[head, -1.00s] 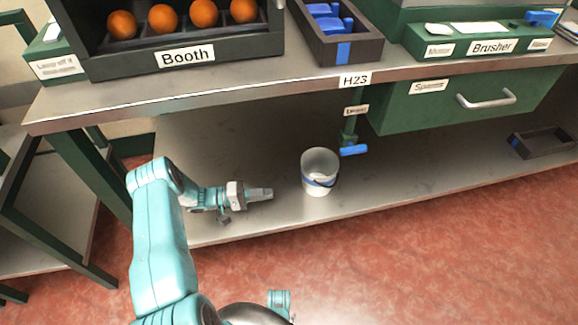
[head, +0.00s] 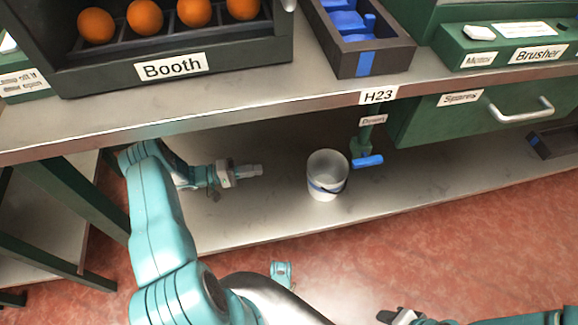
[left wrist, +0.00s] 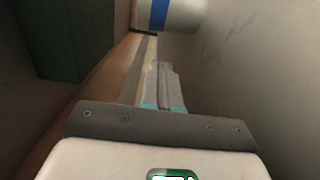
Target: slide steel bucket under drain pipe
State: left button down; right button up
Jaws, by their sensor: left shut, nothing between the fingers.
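The steel bucket (head: 327,172), pale grey with a blue band, stands upright on the lower shelf under the workbench. The drain pipe (head: 362,146), green with a blue handle (head: 368,161) and a small label, hangs from the bench just right of the bucket and behind it. My left gripper (head: 254,170) is shut and empty, left of the bucket with a gap between them. In the left wrist view its closed fingers (left wrist: 163,88) point towards the bucket (left wrist: 172,14), which is partly cut off. My right gripper (head: 400,316) shows only partly at the bottom edge.
The lower shelf (head: 270,225) is bare around the bucket. The bench top edge (head: 240,126) runs above my left arm. A green drawer (head: 470,113) hangs right of the pipe, a dark tray (head: 556,142) lies far right, and a green table leg (head: 75,190) stands left.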

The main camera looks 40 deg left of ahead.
pick_arm(q)
jog(key=shift+w+d+r, duration=0.15)
jog(key=shift+w+d, duration=0.1)
jog(key=shift+d, duration=0.05)
jog(key=b+x, duration=0.1)
jog(key=x, duration=0.7)
jog(key=shift+d, duration=0.3)
jog(key=d, duration=0.3)
jog(key=shift+w+d+b, duration=0.25)
jog(key=shift+w+b, duration=0.05)
jog(key=shift+d, duration=0.45)
jog(key=d, duration=0.7)
jog(key=shift+p, duration=0.35)
